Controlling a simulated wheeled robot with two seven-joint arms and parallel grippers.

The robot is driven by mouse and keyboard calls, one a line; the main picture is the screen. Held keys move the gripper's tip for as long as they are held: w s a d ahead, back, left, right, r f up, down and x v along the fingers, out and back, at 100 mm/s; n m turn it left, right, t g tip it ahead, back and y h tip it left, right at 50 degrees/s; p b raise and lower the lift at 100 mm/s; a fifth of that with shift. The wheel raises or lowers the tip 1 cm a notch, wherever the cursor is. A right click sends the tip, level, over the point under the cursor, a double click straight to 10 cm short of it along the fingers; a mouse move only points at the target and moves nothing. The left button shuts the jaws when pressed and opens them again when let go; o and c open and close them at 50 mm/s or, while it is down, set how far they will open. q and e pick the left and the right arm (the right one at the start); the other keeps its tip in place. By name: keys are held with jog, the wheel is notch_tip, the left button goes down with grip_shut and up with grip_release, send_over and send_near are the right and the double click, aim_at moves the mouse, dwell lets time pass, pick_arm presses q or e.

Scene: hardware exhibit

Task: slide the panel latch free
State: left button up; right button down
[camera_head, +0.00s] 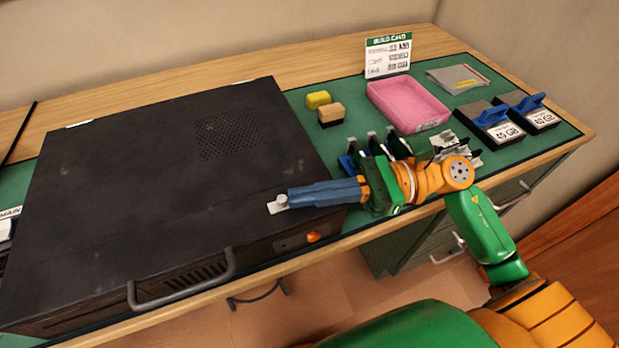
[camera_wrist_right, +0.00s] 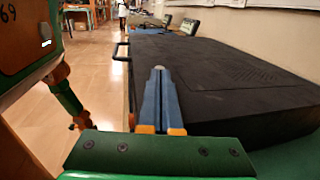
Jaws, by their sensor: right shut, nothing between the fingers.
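A large black case (camera_head: 130,170) lies on the bench, its flat top panel closed, and it also fills the right of the right wrist view (camera_wrist_right: 225,85). A small pale metal latch (camera_head: 278,204) sits near the front right edge of the top panel. My right gripper (camera_head: 291,198) has its blue fingers shut, with their tips right beside the latch; whether they touch it I cannot tell. In the right wrist view the shut fingers (camera_wrist_right: 160,72) point along the case, and the latch is not visible there. My left gripper is not in view.
A handle (camera_head: 182,280) and an orange button (camera_head: 313,237) are on the case front. A pink tray (camera_head: 408,104), yellow block (camera_head: 318,99), tan block (camera_head: 331,114), build card (camera_head: 388,56) and two blue-handled drives (camera_head: 497,122) (camera_head: 527,109) stand on the green mat. Upright boards stand behind my right gripper.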

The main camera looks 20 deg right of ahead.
aim_at(282, 202)
dwell(0.3)
jog(key=shift+s+a+f+b, duration=0.1)
jog(key=shift+a+b, duration=0.3)
jog(key=shift+a, duration=0.7)
